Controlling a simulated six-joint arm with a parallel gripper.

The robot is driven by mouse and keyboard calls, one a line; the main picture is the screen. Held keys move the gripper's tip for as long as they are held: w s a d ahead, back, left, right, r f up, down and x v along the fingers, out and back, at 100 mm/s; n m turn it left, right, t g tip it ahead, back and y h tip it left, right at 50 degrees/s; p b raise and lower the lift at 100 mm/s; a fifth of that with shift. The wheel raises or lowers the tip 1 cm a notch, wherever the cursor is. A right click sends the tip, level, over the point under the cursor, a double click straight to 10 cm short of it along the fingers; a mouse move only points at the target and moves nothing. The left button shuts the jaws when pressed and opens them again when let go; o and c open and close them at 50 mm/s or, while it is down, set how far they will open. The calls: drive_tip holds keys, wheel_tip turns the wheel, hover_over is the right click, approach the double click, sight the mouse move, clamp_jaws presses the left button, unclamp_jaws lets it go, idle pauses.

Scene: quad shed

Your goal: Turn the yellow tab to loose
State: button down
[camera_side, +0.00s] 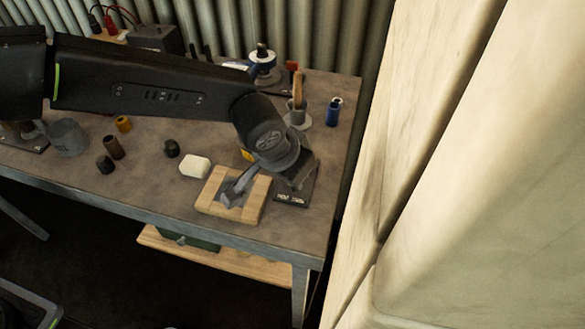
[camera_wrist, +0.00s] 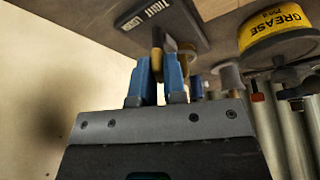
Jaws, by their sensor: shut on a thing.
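A dark plate (camera_wrist: 165,20) lettered TIGHT and LOOSE shows at the top of the wrist view, and its edge also shows on the bench in the side view (camera_side: 291,198). The yellow tab (camera_wrist: 157,60) stands next to the plate in the wrist view, between the two blue fingers of my gripper (camera_wrist: 160,74). The fingers are shut on it. Which word the tab points to I cannot tell, as the fingers hide much of it. In the side view the wrist and gripper body hide the tab.
A yellow grease tin (camera_wrist: 280,26) stands close to the gripper. A wooden block (camera_side: 212,206) with a grey metal piece on it and a white block (camera_side: 194,167) lie left of the plate. Cups and a blue bottle (camera_side: 333,113) stand behind. The bench's right edge is near.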

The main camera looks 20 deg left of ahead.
drive_tip(key=shift+n+y, duration=0.7)
drive_tip(key=shift+n, duration=1.2)
drive_tip(key=c, duration=1.2)
unclamp_jaws()
drive_tip(key=v, duration=1.4)
drive_tip(key=shift+s+d+f, duration=0.1)
drive_tip(key=shift+s+f, duration=0.05)
drive_tip(key=shift+s, duration=0.05)
